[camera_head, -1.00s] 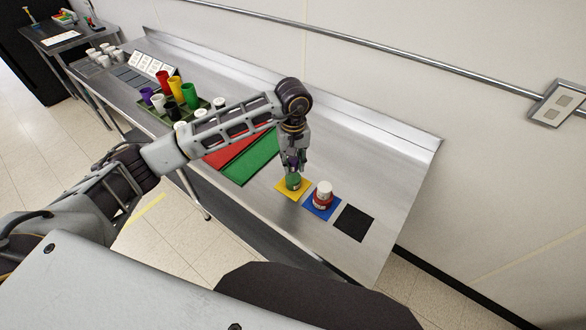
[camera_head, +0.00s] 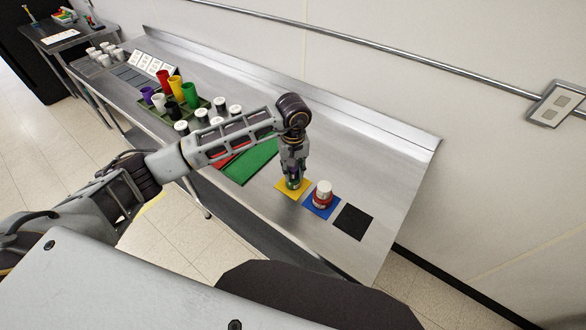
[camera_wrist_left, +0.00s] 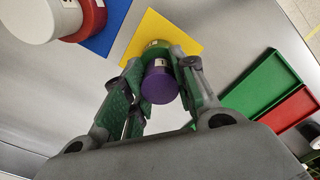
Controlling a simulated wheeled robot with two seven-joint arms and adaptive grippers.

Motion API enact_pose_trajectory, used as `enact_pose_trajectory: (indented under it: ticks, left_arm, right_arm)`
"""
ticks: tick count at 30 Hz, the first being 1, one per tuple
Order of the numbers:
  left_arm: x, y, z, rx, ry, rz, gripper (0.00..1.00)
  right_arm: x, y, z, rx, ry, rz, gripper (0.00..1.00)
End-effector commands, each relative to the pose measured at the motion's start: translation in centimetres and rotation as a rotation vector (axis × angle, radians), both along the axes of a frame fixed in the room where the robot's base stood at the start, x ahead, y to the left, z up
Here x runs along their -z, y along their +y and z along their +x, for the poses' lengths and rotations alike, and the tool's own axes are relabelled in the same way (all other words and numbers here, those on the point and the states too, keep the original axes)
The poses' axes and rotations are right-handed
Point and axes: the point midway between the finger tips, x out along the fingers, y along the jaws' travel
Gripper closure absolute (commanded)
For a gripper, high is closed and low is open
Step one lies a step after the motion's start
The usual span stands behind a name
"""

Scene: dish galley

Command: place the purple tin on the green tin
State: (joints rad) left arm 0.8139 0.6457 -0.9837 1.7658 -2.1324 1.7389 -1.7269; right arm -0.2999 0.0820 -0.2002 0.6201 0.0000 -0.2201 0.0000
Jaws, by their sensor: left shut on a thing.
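The purple tin (camera_wrist_left: 160,84) is between the fingers of my left gripper (camera_head: 292,177), which is shut on it. The green tin (camera_wrist_left: 156,49) stands on the yellow mat (camera_wrist_left: 180,32), directly beyond the purple tin in the wrist view. The two tins look in line, one above the other; I cannot tell for certain whether they touch. In the head view the gripper hides the purple tin and covers most of the green tin. My right gripper is not in view.
A white tin (camera_head: 324,187) sits on a red tin (camera_head: 321,200) on the blue mat (camera_head: 309,209), close to my gripper. A black mat (camera_head: 353,222) is bare. Green (camera_head: 250,163) and red trays lie left; several cups and white-lidded tins stand beyond. A wall is behind.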

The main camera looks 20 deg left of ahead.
Motion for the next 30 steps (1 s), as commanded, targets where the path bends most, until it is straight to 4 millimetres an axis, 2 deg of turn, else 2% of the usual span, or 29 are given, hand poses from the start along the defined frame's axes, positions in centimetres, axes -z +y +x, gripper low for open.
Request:
enact_pose_trajectory:
  ticks: [9, 10, 14, 30]
  left_arm:
    - [0.34, 0.00, 0.02, 0.000, 0.000, 0.000, 0.96]
    - [0.30, 0.00, 0.00, 0.000, 0.000, 0.000, 0.69]
    - [0.25, 0.01, 0.01, 0.000, 0.000, 0.000, 0.52]
    - [-0.01, 0.00, 0.00, 0.000, 0.000, 0.000, 0.51]
  right_arm:
    - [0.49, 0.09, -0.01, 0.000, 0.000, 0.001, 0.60]
    - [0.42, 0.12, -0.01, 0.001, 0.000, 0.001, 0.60]
    - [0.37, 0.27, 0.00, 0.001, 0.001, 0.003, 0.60]
    - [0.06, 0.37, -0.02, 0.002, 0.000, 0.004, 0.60]
